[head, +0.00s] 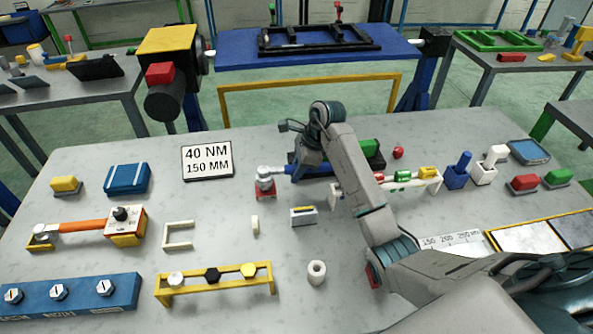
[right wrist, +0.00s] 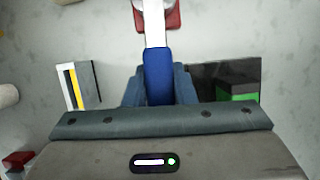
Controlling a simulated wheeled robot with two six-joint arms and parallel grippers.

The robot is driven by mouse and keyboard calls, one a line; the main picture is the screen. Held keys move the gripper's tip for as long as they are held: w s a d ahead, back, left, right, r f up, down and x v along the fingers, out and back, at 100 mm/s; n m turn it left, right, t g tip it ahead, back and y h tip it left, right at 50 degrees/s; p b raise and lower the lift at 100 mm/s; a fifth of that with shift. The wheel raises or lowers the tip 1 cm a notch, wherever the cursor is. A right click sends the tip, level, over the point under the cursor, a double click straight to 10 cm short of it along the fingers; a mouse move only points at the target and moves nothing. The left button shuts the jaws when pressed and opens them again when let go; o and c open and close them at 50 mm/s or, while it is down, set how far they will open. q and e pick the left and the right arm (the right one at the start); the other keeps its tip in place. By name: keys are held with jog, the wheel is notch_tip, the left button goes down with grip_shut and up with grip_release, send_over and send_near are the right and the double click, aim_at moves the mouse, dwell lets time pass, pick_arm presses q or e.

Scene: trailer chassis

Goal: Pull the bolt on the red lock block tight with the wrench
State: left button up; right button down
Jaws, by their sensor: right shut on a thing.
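The red lock block (head: 264,192) stands on the grey table, left of my right gripper (head: 299,167). The wrench (head: 273,170) has a silver head over the block and a blue handle. My right gripper is shut on that handle. In the right wrist view the blue handle (right wrist: 158,72) lies between the two fingers (right wrist: 159,88), and the pale shaft runs up to the red block (right wrist: 173,20) at the top edge. The bolt is hidden under the wrench head; I cannot tell how it is seated. My left gripper is not in view.
A sign (head: 207,161) reading "40 NM 150 MM" lies behind and left. A small white-and-yellow block (head: 303,216) and a white ring (head: 316,272) stand in front of my gripper. A green block (head: 372,150) is close to its right. A yellow bolt rack (head: 217,280) is front left.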

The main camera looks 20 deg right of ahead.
jog(key=shift+f+b, duration=0.55)
jog(key=shift+b, duration=0.05)
dwell(0.5)
jog(key=shift+s+a+f, duration=0.2)
jog(key=shift+s, duration=0.05)
dwell(0.4)
jog(key=c, duration=2)
grip_release()
grip_shut()
